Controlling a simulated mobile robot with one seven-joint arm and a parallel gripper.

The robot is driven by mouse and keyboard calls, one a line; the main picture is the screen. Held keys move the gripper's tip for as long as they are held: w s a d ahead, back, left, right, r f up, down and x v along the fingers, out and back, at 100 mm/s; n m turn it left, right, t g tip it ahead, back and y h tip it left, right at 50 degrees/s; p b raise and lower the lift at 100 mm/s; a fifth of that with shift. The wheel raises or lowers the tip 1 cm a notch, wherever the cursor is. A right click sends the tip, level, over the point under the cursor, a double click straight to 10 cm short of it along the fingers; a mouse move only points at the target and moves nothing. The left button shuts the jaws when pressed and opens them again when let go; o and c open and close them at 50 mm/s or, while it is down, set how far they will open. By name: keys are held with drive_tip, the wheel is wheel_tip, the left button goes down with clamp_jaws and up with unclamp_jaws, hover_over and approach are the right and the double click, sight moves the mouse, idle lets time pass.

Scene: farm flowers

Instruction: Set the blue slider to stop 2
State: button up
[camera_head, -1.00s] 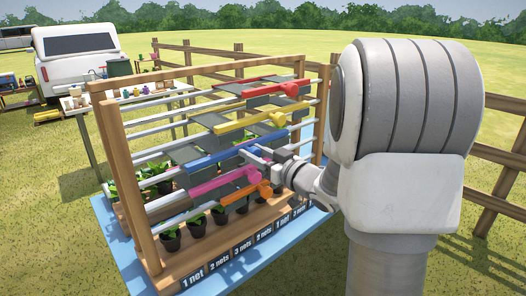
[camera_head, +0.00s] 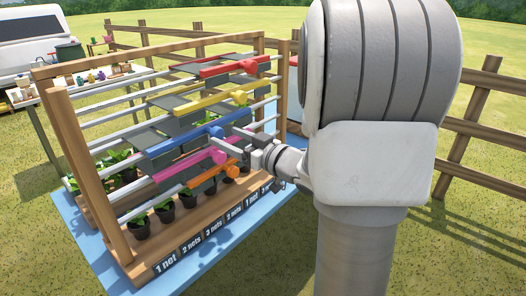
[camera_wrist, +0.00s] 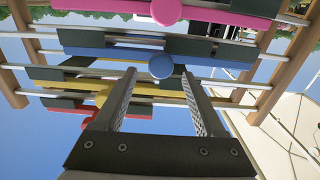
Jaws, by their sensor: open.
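The blue slider (camera_head: 180,143) lies on its rails in the wooden frame, below the yellow slider and above the pink one. Its round blue knob (camera_wrist: 161,66) faces me in the wrist view, which shows the rack upside down. My gripper (camera_wrist: 159,75) is open, its two fingers apart with the knob appearing between their tips. I cannot tell whether either finger touches it. Labels (camera_head: 214,229) along the base read 1 net, 2 nets, 3 nets; no stop numbers are readable.
The yellow slider (camera_head: 205,104) and red slider (camera_head: 235,66) are above; the pink slider (camera_head: 190,168) and orange slider (camera_head: 215,172) are close below. Potted plants (camera_head: 139,226) stand on the base. A wooden fence (camera_head: 470,125) runs behind on the right.

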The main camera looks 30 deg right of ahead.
drive_tip(key=v, duration=1.2)
drive_tip(key=shift+s+p, duration=0.3)
